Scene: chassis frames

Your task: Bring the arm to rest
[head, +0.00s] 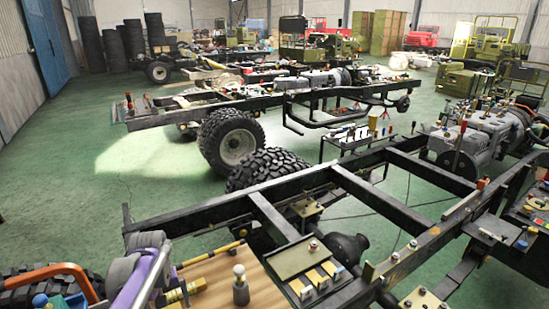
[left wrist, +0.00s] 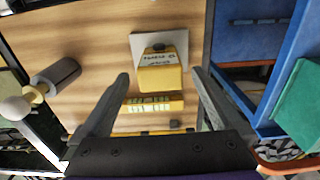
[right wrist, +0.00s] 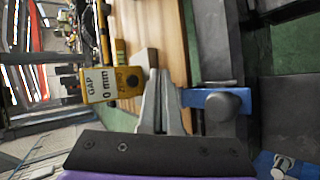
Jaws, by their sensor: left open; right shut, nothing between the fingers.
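My left gripper (left wrist: 163,88) is open in the left wrist view, its two fingers spread above a wooden board. A yellow block (left wrist: 160,78) with a dark-lettered label sits on a pale plate beyond the fingertips, with nothing held. A smaller yellow strip (left wrist: 154,104) lies nearer, between the fingers in the picture. My right gripper (right wrist: 161,75) is shut and empty in the right wrist view. A yellow block (right wrist: 104,87) marked "GAP 0 mm" shows just left of its fingertips; I cannot tell whether they touch. In the head view, my arm parts fill the lower left and both fingertips are hard to make out.
The wooden board (head: 262,290) carries a grey cylinder with a pale knob (head: 240,288). A tray (head: 290,260) with small yellow blocks lies beside it on the dark chassis frame (head: 390,209). Wheels stand behind. Green floor (head: 70,170) is clear at the left.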

